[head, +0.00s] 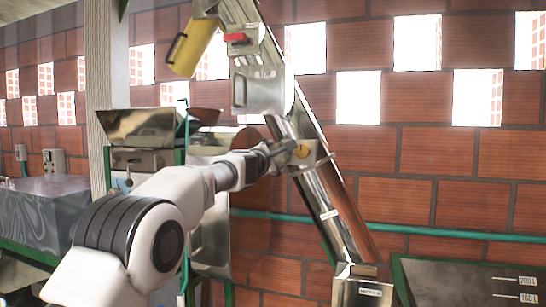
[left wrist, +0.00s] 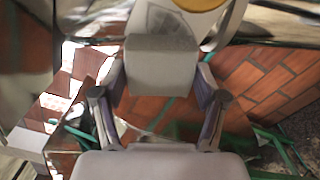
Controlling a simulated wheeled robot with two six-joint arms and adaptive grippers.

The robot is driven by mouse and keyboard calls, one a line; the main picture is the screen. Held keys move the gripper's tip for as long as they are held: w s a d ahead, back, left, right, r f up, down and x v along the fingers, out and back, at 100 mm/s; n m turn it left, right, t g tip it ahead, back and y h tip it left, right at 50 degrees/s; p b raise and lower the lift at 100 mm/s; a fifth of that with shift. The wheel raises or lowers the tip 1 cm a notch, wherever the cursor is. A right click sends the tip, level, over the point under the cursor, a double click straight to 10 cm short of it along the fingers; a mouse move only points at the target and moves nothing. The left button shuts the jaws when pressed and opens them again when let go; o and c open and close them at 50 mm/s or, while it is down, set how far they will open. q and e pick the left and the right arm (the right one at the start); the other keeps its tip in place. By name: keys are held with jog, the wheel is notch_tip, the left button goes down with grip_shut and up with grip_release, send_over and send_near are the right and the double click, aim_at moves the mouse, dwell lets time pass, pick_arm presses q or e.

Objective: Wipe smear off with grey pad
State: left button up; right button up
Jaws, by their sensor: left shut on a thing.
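My right gripper is not in view.
A yellow guard (head: 193,48) hangs at upper left. A brick wall is behind.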

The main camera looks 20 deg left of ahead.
pick_arm(q)
jog(key=shift+d+r+p, duration=0.25)
jog(key=shift+r+p, duration=0.4)
jog(key=shift+r, duration=0.4)
jog(key=shift+d+f+b, duration=0.1)
jog(key=shift+f+b, duration=1.2)
jog(key=shift+r+p, duration=1.2)
jog(key=shift+r, duration=0.05)
jog(key=shift+f+b, duration=0.4)
jog(key=shift+f, duration=0.15)
jog(key=s+b, duration=0.4)
jog(key=b, duration=0.1)
jog(key=shift+s, duration=0.4)
jog(key=shift+w+f, duration=0.1)
